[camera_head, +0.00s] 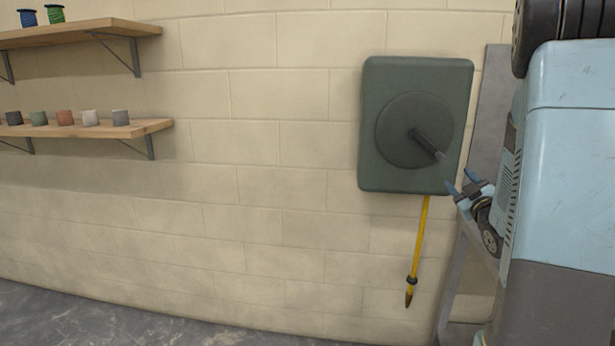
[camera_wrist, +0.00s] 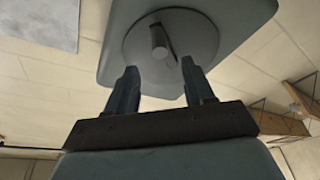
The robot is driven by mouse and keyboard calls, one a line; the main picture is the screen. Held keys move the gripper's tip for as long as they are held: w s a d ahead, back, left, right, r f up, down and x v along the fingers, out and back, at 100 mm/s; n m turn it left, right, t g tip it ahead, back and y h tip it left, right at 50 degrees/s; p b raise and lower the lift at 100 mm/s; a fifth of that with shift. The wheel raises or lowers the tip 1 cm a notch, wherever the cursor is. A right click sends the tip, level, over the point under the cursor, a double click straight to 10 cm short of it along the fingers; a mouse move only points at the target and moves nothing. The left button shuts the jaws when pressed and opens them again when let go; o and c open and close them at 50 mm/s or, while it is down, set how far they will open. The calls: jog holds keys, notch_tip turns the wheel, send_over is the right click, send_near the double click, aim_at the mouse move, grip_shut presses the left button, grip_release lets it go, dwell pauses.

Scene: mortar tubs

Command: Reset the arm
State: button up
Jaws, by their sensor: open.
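My gripper (camera_head: 462,187) is at the right of the head view, just below and to the right of a dark green wall box. Its two blue fingers are apart with nothing between them. In the wrist view the open gripper (camera_wrist: 162,88) points towards the box. My light blue arm (camera_head: 560,170) fills the right side of the head view and hides what lies behind it.
The green wall box (camera_head: 378,165) bears a round disc (camera_head: 395,125) with a handle (camera_head: 428,146) sticking out. A yellow hose (camera_head: 421,240) hangs below it. Shelves with spools and small pots are at the left (camera_head: 75,130). The wall between is clear.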

jog(key=s+a+r+m+g+h, duration=0.3)
jog(key=s+a+r+m+g, duration=0.3)
jog(key=s+a, duration=0.25)
jog(key=s+a+f+m+g+y, duration=0.1)
jog(key=s+a+g, duration=0.3)
jog(key=s, duration=0.7)
jog(key=s+a+f+m+g+y, duration=0.1)
jog(key=s+a+g, duration=0.3)
jog(key=s+a, duration=0.5)
jog(key=shift+s+g+y, duration=0.4)
jog(key=shift+s+y, duration=0.1)
jog(key=shift+s, duration=0.45)
